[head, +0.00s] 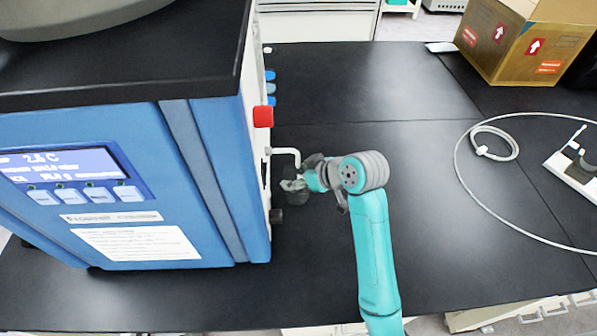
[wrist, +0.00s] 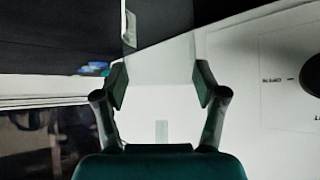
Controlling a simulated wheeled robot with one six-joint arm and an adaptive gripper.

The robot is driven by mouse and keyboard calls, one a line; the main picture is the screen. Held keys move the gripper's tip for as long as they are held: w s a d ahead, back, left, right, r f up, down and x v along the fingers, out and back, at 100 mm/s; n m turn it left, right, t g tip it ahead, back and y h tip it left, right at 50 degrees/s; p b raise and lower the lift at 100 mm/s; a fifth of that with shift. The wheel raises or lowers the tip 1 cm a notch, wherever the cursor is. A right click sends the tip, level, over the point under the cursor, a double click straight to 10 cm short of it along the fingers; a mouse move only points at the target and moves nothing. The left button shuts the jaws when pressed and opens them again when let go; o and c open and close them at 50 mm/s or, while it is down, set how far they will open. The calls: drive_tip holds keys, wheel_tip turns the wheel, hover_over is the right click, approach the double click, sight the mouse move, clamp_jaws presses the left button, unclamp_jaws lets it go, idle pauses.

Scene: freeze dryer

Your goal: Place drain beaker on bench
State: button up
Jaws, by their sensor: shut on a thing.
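My gripper (head: 300,184) is at the right side of the blue freeze dryer (head: 205,160), low beneath a white drain spout (head: 287,151). It is shut on the drain beaker (head: 297,197), a small clear vessel that looks dark against the bench. In the wrist view, the two fingers (wrist: 161,84) stand apart with the pale, see-through beaker (wrist: 160,65) between them; its outline is faint. The black bench (head: 400,150) lies below and to the right. I cannot tell whether the beaker's base touches the bench.
A red knob (head: 263,117) juts from the dryer's side above the spout. A cardboard box (head: 525,45) stands at the back right. A white cable (head: 462,175) loops near a small white device (head: 577,170) at the right. The bench between dryer and cable is clear apart from my arm.

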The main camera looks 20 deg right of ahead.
drive_tip(key=shift+f, duration=0.5)
idle(0.5)
drive_tip(key=o, duration=1.8)
drive_tip(key=shift+s, duration=0.1)
drive_tip(key=v, duration=1.1)
drive_tip(key=shift+s+d+r, duration=0.15)
drive_tip(key=shift+s+r, duration=0.1)
drive_tip(key=shift+r, duration=0.05)
drive_tip(key=shift+s, duration=0.1)
